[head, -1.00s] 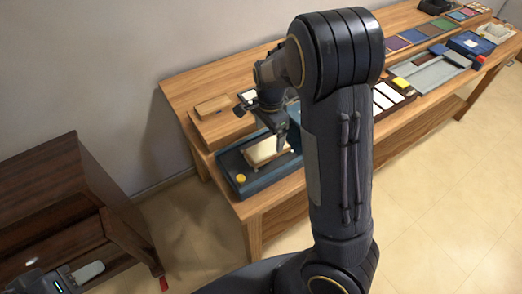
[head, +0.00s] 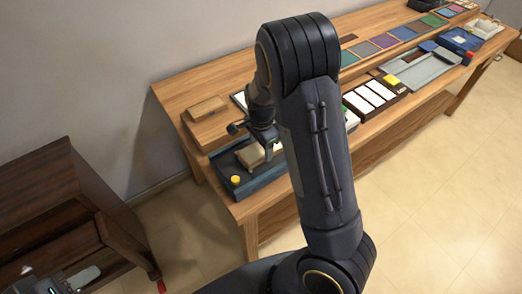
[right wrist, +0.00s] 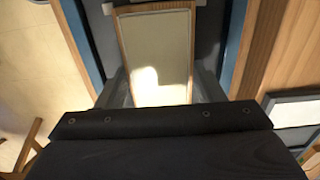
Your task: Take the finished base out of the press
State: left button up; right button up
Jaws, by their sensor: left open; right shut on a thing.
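The base (head: 248,157), a pale-topped piece with wooden edges, is at the press. My right gripper (head: 270,150) is shut on the base. In the right wrist view the base (right wrist: 156,50) lies between the fingers, with blue press walls (right wrist: 238,50) on both sides. Whether it clears the press floor is unclear. My left gripper (head: 72,284) is open at the bottom left, cut off by the frame edge, far from the press.
A wooden box (head: 207,108) stands behind the press. A dark holder with white pieces (head: 372,96), coloured tiles (head: 385,41) and a grey tray (head: 420,70) lie further right. A dark brown cabinet (head: 45,195) stands at left, with open floor between it and the table.

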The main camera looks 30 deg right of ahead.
jog(key=shift+c, duration=1)
